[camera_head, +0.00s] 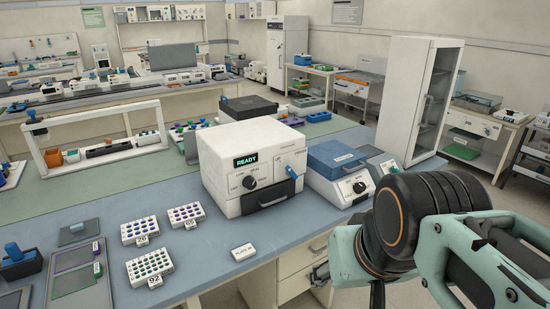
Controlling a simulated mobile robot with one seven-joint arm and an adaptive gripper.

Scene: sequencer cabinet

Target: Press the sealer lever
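The sealer looks to be the white box-shaped machine (232,158) on the blue-grey bench top. It has a lit READY display, a black knob and a dark front drawer with a handle. Its blue-tipped lever (291,172) is on the right part of the front face and tilts up to the left. My arm, pale green with a thick black joint, fills the lower right, apart from the lever and nearer the camera. A small dark metallic part (319,273) shows at the arm's left end; I cannot tell whether it is my gripper or a drawer handle. No fingertips are clear.
A blue-lidded white device (338,170) stands close right of the sealer. Several well plates (140,229) and a small white label block (243,252) lie in front. A black-topped box (248,107) stands behind. The bench's front edge and drawers lie below.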

